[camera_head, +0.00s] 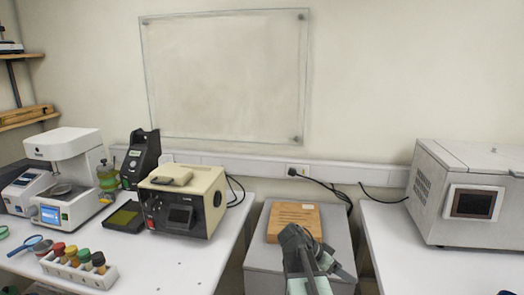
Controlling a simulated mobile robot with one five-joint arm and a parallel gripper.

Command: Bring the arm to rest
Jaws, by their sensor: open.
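My gripper (312,252) is at the lower middle of the view, at the end of my dark grey and pale green arm. It is open, and I see nothing held in it. It appears in front of a grey cabinet (262,252) and just below a wooden block (294,219) lying on that cabinet. The lower part of my arm is cut off by the bottom edge. Whether my arm touches the cabinet top, I cannot tell.
A left table (190,262) holds a beige instrument (186,202), a white instrument (68,172) and a white rack (84,272) of colored-cap bottles. A right table (420,268) holds a large grey box (468,190). Black cables (330,187) run along the wall.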

